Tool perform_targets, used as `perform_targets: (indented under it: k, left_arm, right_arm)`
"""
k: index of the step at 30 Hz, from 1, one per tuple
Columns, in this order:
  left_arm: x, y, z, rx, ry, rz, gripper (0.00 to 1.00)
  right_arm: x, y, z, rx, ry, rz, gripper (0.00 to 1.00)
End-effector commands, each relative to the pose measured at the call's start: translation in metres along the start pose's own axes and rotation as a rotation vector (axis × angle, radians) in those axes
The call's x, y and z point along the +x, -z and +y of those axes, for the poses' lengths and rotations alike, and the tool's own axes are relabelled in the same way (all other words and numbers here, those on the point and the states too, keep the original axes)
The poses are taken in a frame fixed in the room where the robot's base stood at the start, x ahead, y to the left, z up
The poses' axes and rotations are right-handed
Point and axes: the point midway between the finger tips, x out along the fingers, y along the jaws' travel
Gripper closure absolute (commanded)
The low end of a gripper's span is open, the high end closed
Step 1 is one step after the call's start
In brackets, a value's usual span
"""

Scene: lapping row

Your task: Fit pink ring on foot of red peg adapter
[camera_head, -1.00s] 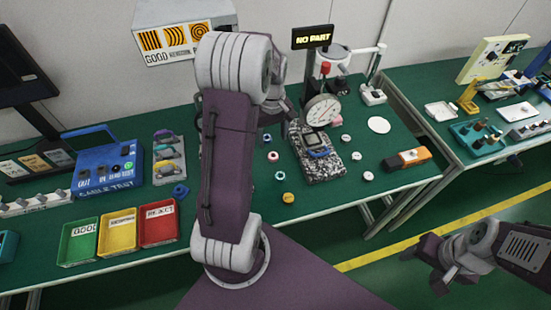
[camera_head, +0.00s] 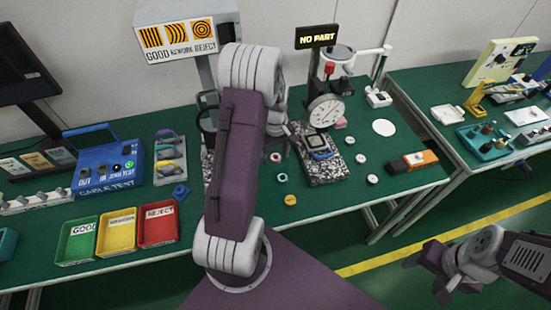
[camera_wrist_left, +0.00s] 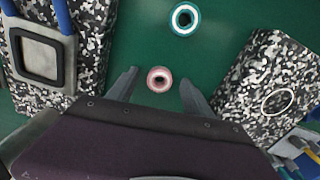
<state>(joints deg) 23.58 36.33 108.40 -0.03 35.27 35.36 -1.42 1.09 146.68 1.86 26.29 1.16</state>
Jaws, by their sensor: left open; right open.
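A small pink ring (camera_head: 275,157) lies on the green bench top; in the left wrist view the pink ring (camera_wrist_left: 160,79) shows between my left fingertips. My left gripper (camera_wrist_left: 158,86) is open over it, one finger on each side, and holds nothing. In the head view my left arm hides most of that gripper. My right gripper (camera_head: 428,278) is open and empty, out over the floor at lower right. I cannot make out the red peg adapter for certain in either view.
A teal ring (camera_head: 282,177) and a yellow piece (camera_head: 290,200) lie near the pink ring. A speckled block (camera_head: 325,172) with a dial gauge (camera_head: 326,112) stands to the right. Green, yellow and red trays (camera_head: 158,226) are at left. Another speckled block (camera_wrist_left: 262,85) flanks my left gripper.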

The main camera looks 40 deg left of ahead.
Motion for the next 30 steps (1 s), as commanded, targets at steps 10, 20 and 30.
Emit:
perform_targets:
  k: [10, 20, 30]
  left_arm:
    - [-0.001, 0.000, 0.000, 0.000, 0.000, 0.000, 1.00]
    - [-0.013, 0.001, 0.001, 0.000, -0.002, 0.002, 1.00]
    - [-0.065, -0.035, -0.010, 0.003, -0.002, 0.002, 1.00]
  right_arm:
    - [0.000, 0.000, 0.000, 0.000, 0.000, 0.000, 0.37]
    - [-0.003, 0.000, 0.000, 0.000, 0.000, 0.000, 0.37]
    - [-0.010, 0.001, 0.000, 0.000, 0.000, 0.000, 0.37]
